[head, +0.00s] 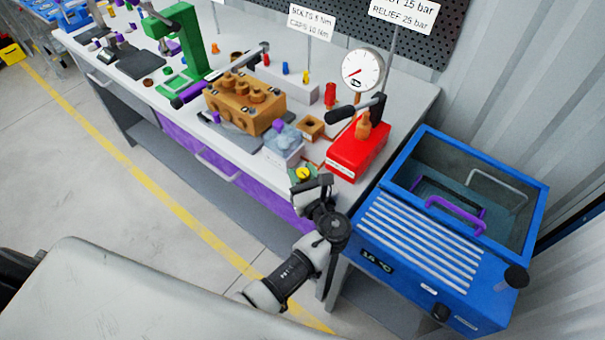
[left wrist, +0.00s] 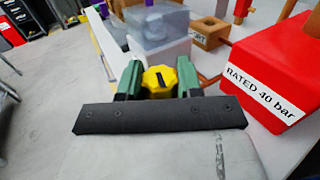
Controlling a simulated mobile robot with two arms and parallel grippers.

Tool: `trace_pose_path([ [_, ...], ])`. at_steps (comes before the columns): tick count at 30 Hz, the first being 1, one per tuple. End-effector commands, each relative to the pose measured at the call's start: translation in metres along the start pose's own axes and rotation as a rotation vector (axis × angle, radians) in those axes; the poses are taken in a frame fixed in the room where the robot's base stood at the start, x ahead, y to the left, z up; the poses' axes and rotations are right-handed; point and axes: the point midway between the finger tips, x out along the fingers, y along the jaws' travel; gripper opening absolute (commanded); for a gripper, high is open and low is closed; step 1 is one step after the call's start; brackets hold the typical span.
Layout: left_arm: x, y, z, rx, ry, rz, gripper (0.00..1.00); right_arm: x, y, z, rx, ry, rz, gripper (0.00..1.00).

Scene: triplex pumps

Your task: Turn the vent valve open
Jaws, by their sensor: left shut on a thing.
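The vent valve has a yellow knob (left wrist: 160,80) at the bench's front edge, beside the red pump unit. The knob also shows small in the head view (head: 303,174). My left gripper (left wrist: 158,84) has its green fingers on both sides of the knob and is shut on it. In the head view my left gripper (head: 304,178) reaches up to the bench edge from below. The knob's black mark is seen on its face; the fingers hide its sides. My right gripper is in neither view.
The red unit (head: 355,150) labelled "RATED 40 bar" stands right of the knob, with a gauge (head: 362,70) behind. A clear block (head: 284,146) and brown pump block (head: 245,100) stand left. A blue machine (head: 430,240) stands right of the bench. The floor in front is clear.

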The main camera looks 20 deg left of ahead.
Motion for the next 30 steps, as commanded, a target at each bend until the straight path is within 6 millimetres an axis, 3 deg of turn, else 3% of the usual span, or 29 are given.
trace_pose_path([
  [11,0.001,0.000,0.003,-0.001,-0.005,0.005,0.11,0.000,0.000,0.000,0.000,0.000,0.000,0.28],
  [12,0.001,0.000,0.003,-0.001,-0.005,0.005,0.36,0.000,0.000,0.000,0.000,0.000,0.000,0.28],
  [17,0.001,0.000,0.002,-0.001,-0.004,0.004,0.60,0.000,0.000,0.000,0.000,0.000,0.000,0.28],
  [26,-0.002,0.000,0.001,0.000,-0.001,0.004,0.60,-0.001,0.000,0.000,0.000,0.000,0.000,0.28],
  [30,-0.017,-0.001,0.002,0.001,0.000,0.001,0.60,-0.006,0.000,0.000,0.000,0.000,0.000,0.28],
])
